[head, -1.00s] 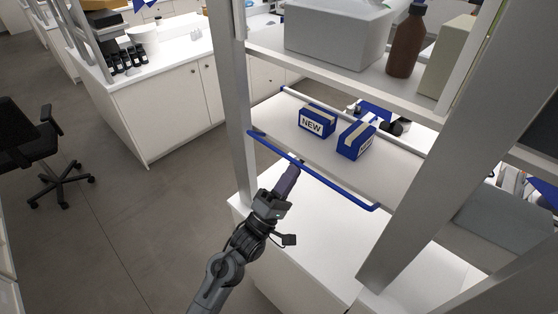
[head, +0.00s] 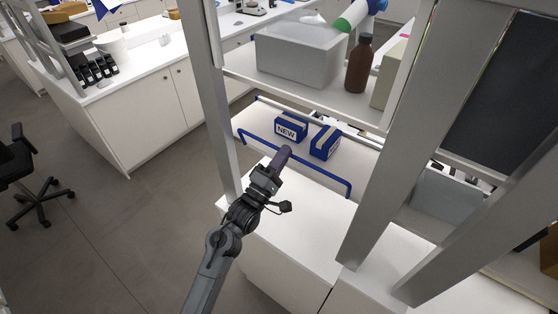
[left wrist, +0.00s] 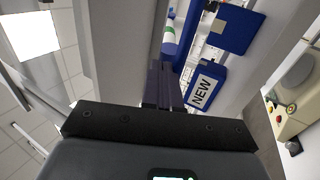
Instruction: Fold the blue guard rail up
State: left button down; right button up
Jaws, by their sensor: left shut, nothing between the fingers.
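The blue guard rail (head: 318,171) runs along the front of the lower shelf (head: 345,160) in the head view. Its long bar now stands above the shelf's front edge, with its two bent ends pointing down to it. My left gripper (head: 284,152) is shut and empty, its fingers crossing in front of the middle of the rail and hiding a short piece of it. Whether they touch it is unclear. In the left wrist view the shut fingers (left wrist: 163,86) point up beside a blue bar (left wrist: 188,38), which seems to be the rail. My right gripper is not in view.
Two blue boxes, one marked NEW (head: 291,127) and another (head: 325,142), sit on the shelf behind the rail. Grey posts (head: 211,100) flank the shelf. The upper shelf holds a grey bin (head: 298,55) and a brown bottle (head: 359,65). A white counter (head: 300,215) lies below.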

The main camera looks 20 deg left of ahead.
pick_arm(q)
jog(key=shift+w+r, duration=0.15)
jog(key=shift+w, duration=0.15)
jog(key=shift+d, duration=0.1)
dwell(0.8)
dwell(0.5)
